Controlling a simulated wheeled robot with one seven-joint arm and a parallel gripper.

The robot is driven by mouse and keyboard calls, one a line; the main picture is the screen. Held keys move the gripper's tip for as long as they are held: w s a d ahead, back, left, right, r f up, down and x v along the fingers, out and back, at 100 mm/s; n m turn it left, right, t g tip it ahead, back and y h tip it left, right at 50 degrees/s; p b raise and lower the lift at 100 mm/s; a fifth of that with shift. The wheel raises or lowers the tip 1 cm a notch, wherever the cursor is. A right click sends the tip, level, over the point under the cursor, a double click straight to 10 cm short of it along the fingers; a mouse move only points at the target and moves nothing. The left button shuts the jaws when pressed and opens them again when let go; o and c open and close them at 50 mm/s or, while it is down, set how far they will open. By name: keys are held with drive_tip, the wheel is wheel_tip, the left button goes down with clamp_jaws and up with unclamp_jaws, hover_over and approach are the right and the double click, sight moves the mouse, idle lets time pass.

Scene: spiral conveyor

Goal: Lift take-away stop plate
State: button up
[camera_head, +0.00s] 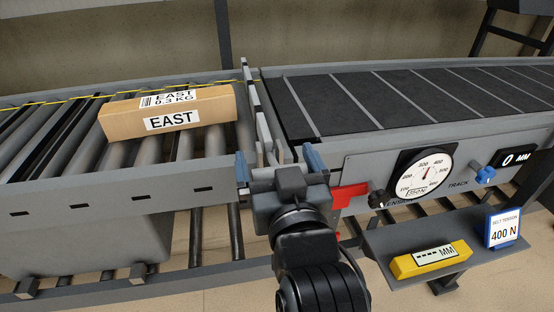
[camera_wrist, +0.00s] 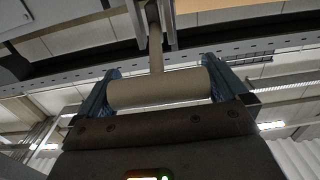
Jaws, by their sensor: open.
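The stop plate (camera_head: 262,112) seems to be the thin grey upright piece between the roller conveyor and the black belt. In the wrist view a pale T-shaped handle shows, with a thick crossbar (camera_wrist: 158,88) and a thin stem. My gripper (camera_head: 278,163) is open at the near end of this gap. In the wrist view my gripper (camera_wrist: 160,80) has one blue finger near each end of the crossbar, with the bar lying between them. I cannot tell whether the fingers touch it.
A cardboard box (camera_head: 168,112) labelled EAST lies on the rollers at left. The black belt (camera_head: 400,95) is at right. A dial gauge (camera_head: 425,175), a blue knob (camera_head: 484,175) and a red bracket (camera_head: 347,195) are on the right frame. A shelf holds a yellow gauge (camera_head: 425,262).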

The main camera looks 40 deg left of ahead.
drive_tip(key=shift+c, duration=0.5)
drive_tip(key=c, duration=1.1)
drive_tip(key=shift+f, duration=0.15)
